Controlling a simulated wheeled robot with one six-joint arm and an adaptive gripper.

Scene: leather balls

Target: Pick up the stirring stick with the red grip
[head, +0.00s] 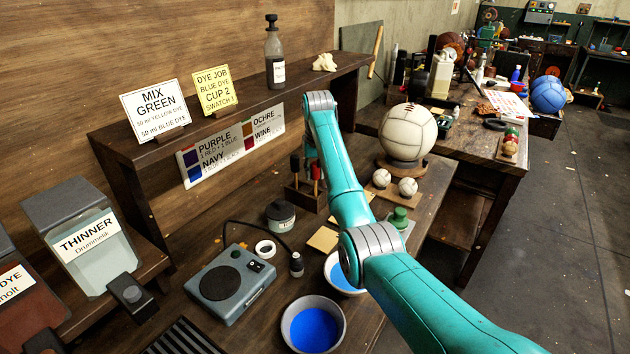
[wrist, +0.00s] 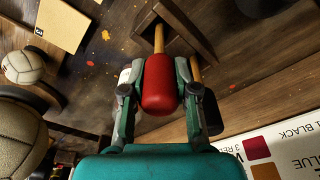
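The red grip (wrist: 160,88) of the stirring stick is in the middle of the wrist view, between the two fingers of my gripper (wrist: 161,66). The fingers lie close against both its sides and look closed on it. Its pale wooden shaft runs from the grip into the dark wooden rack (wrist: 186,24). A second stick with a black grip (wrist: 212,112) stands just right of my right finger. In the head view the rack (head: 303,197) stands on the bench below the shelf.
A colour chart (head: 232,146) hangs behind the rack. A lidded tin (head: 280,214), a hot plate (head: 230,283) and a bowl of blue dye (head: 314,328) stand in front. A large ball (head: 408,134) and two small balls (head: 381,178) are to the right.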

